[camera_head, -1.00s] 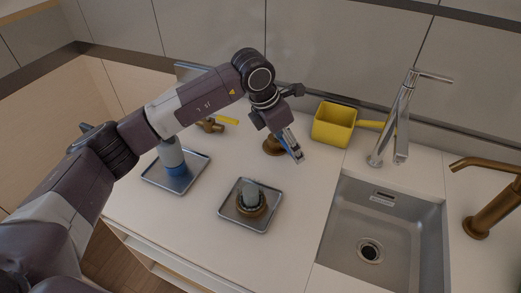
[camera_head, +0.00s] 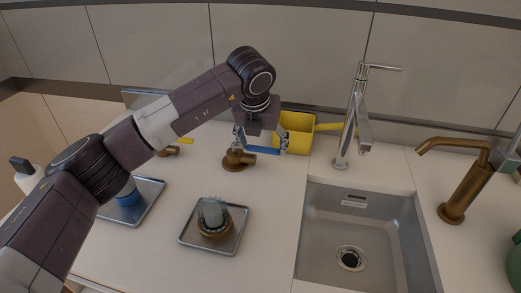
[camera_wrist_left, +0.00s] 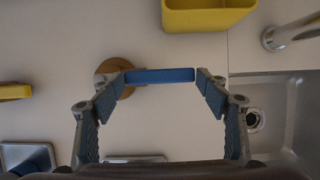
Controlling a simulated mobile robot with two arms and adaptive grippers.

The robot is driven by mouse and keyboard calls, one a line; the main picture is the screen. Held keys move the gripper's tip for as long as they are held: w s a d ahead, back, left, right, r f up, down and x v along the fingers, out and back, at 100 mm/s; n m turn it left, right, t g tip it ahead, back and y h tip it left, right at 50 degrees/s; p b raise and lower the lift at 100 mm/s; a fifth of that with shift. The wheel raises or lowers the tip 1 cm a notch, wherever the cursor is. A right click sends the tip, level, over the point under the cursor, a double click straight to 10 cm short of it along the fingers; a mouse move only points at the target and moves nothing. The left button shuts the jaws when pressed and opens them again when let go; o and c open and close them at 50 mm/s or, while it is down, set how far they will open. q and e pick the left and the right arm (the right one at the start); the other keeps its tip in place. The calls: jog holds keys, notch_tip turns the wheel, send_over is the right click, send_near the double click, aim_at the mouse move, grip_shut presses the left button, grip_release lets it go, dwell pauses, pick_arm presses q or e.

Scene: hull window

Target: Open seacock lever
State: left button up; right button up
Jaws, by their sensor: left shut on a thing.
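The seacock lever is a blue bar (camera_head: 263,150) on a round bronze valve body (camera_head: 236,160) that stands on the white counter, left of the sink. The bar also shows in the left wrist view (camera_wrist_left: 160,75), with the bronze body (camera_wrist_left: 118,72) at its left end. My left gripper (camera_head: 261,147) is over it from above, fingers spread wide. In the wrist view its fingertips (camera_wrist_left: 160,79) press on the two ends of the bar, so it is shut on the lever lengthwise. My right gripper is not in view.
A second bronze valve with a yellow handle (camera_head: 186,141) is to the left. Trays hold a brown ring fitting (camera_head: 214,229) and a blue-based bottle (camera_head: 128,194). The sink (camera_head: 350,225) and chrome faucet (camera_head: 352,118) are right.

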pick_arm(q)
jog(key=shift+w+r, duration=0.1)
jog(key=shift+w, duration=0.05)
dwell(0.3)
jog(key=o, duration=1.7)
jog(key=v, duration=1.2)
